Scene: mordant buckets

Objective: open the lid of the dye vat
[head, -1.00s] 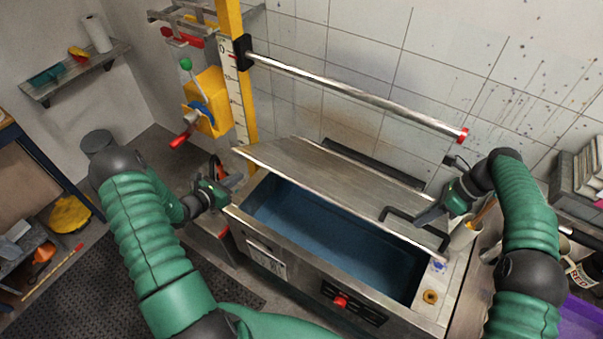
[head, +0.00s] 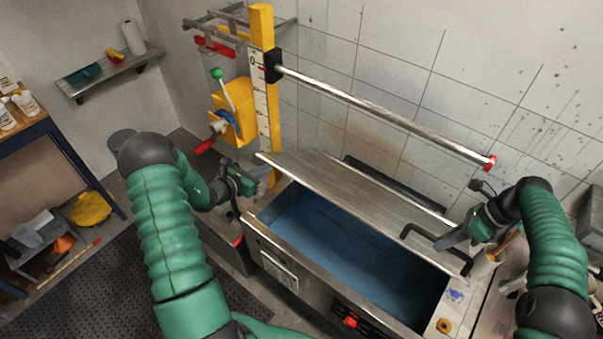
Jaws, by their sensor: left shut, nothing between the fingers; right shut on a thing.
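The dye vat (head: 293,279) is a long steel tank with blue liquid (head: 345,250) inside. Its flat metal lid (head: 345,190) is tilted up at the front, partly open, with its rear side toward the tiled wall. A black handle (head: 421,232) sits at the right part of the lid's front edge. My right gripper (head: 444,241) is shut on this handle; the exact finger contact is small in view. My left gripper (head: 262,172) is shut and empty, beside the left end of the vat and lid.
A steel bar (head: 385,108) with a red end runs above the lid, fixed to a yellow scaled post (head: 266,100). A yellow box with levers (head: 232,118) stands left of the post. A wall shelf (head: 110,75) and a workbench (head: 40,142) are at the left.

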